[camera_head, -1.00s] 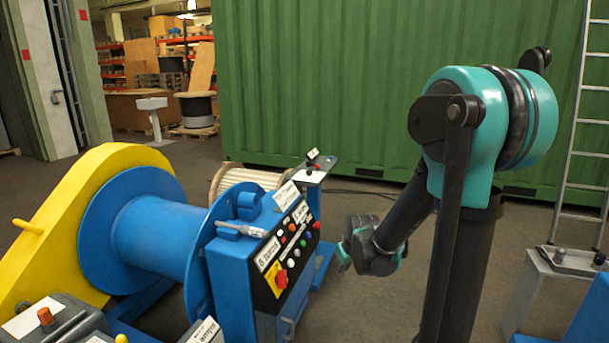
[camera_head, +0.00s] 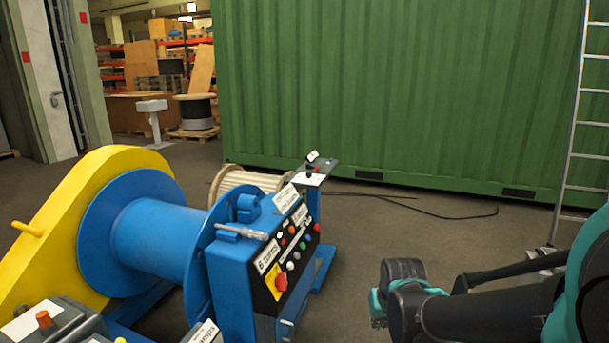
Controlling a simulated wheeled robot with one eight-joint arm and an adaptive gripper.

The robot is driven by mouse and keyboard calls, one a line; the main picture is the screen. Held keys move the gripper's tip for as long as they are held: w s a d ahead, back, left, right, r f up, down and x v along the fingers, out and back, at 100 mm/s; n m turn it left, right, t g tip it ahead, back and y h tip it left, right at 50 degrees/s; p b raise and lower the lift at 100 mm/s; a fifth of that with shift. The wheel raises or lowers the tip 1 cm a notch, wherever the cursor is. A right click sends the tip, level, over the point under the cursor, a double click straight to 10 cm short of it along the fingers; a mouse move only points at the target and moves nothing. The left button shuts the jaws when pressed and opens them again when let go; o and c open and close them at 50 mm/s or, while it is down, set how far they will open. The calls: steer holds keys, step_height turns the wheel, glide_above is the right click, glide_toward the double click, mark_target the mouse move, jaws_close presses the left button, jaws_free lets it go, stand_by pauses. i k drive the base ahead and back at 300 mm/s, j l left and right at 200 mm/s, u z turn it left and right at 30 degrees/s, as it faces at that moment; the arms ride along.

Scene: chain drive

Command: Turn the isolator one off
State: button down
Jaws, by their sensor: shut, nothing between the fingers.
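A blue machine cabinet (camera_head: 228,282) stands left of centre with a black sloping control panel facing right. A red rotary switch on a yellow plate (camera_head: 277,282) sits low on that panel. It looks like an isolator, but the labels (camera_head: 268,255) are too small to read, so I cannot tell its number or its exact position. My gripper (camera_head: 376,306) is at the lower right of the switch, clear of the panel and touching nothing visible. It is shut and empty; its fingertips are small and dark in the picture.
Several coloured buttons (camera_head: 297,240) line the panel above the red switch. A small stand (camera_head: 318,178) with a lever or knob is behind the cabinet. A blue drum (camera_head: 155,238) and yellow guard (camera_head: 55,232) fill the left. Open floor lies between panel and gripper.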

mark_target(280, 282)
steer(key=k+j, duration=0.5)
steer(key=j, duration=0.15)
steer(key=k+j, duration=0.45)
steer(key=j, duration=0.15)
steer(key=j+z, duration=0.05)
